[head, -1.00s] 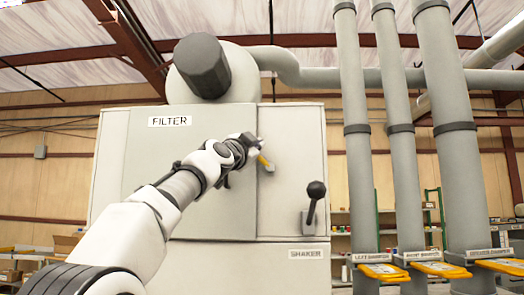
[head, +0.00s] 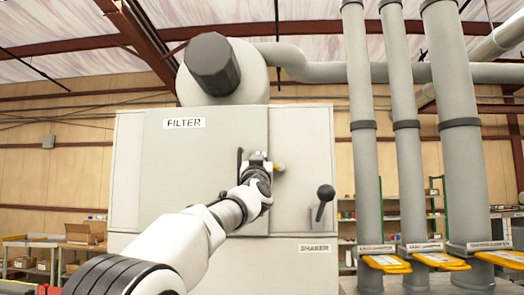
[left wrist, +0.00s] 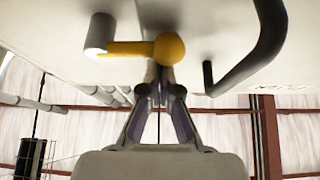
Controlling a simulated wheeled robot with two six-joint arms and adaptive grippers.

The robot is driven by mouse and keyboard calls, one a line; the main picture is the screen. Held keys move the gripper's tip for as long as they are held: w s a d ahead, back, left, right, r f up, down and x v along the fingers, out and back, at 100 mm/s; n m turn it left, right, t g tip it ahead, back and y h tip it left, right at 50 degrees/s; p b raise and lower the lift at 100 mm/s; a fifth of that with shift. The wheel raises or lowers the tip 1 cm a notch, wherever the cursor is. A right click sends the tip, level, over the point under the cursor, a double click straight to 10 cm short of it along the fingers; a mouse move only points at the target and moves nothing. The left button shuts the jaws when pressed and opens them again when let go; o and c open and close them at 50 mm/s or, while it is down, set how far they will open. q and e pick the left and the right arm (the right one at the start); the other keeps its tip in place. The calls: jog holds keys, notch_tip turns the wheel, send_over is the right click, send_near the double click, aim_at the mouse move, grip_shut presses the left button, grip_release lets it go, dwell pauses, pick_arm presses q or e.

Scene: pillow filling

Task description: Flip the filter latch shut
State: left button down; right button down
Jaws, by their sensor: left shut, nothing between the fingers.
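The filter latch is a yellow lever with a ball knob (left wrist: 170,48) and a grey pivot post (left wrist: 98,33) in the left wrist view. In that view the lever runs sideways from post to knob. In the head view only a bit of the yellow latch (head: 279,168) shows, right of my gripper, on the filter cabinet's front. My left gripper (head: 258,156) is shut and empty in front of the cabinet. In the left wrist view its fingertips (left wrist: 160,72) are right by the knob; I cannot tell whether they touch. My right gripper is not in view.
A dark bar handle (left wrist: 262,52) is beside the latch; it also shows left of my gripper in the head view (head: 239,165). The shaker lever (head: 321,203) is at the lower right of the cabinet (head: 215,265). Yellow damper gates (head: 387,263) line the pipes at right.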

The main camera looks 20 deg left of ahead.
pick_arm(q)
jog(key=shift+s+a+r+n, duration=0.15)
jog(key=shift+s+r+n, duration=0.05)
jog(key=shift+s+n, duration=0.3)
jog(key=shift+s+a+n+y, duration=0.15)
jog(key=shift+n+y, duration=0.15)
jog(key=shift+y, duration=0.1)
jog(key=shift+w+f+n+g+y+p, duration=0.3)
jog(key=shift+w+f+n+y+p, duration=0.1)
jog(key=shift+f+n, duration=0.1)
